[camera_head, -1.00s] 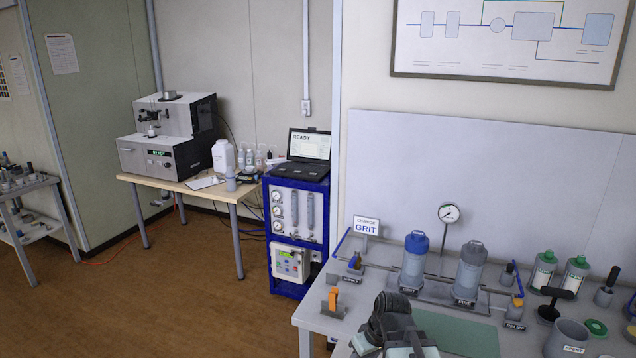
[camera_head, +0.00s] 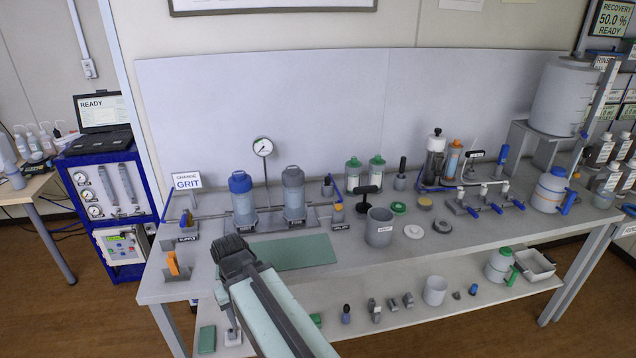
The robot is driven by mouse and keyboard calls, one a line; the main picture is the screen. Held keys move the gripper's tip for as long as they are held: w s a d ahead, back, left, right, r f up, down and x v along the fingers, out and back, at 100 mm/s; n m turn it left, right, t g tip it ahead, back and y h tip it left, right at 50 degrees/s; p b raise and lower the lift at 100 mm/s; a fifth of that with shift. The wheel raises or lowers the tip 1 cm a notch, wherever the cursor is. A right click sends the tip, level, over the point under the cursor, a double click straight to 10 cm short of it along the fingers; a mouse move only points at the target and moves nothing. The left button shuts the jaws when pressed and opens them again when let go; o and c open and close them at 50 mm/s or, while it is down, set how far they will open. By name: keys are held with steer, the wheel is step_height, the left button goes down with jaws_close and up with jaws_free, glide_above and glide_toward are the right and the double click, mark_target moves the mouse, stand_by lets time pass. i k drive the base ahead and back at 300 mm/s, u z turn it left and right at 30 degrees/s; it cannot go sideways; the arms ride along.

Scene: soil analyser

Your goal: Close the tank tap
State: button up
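A large white tank (camera_head: 562,97) stands on a grey raised stand at the back right of the bench. A blue upright lever (camera_head: 502,152) shows just left of the stand; I cannot tell if it is the tank's tap or how it is set. Another small blue part shows at the tank's right edge (camera_head: 584,134). My arm (camera_head: 270,305) reaches up from the bottom, left of centre, over the bench front, and ends in a dark ridged part far from the tank. No gripper fingers show.
A pipe manifold with several blue levers (camera_head: 497,208) lies before the stand. A white jug with a blue lid (camera_head: 551,189) stands right of it. Blue and grey filter housings (camera_head: 242,198), a grey pot (camera_head: 379,227) and other containers fill the middle. A green mat (camera_head: 290,252) is bare.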

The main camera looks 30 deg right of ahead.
mark_target(582, 129)
steer(key=z, duration=0.4)
steer(key=k, duration=1.3)
steer(key=z, duration=0.9)
steer(key=i, duration=0.6)
steer(key=z, duration=0.95)
steer(key=i, duration=1.6)
steer(key=u, duration=0.2)
steer(key=k, duration=0.55)
steer(key=u, duration=1.3)
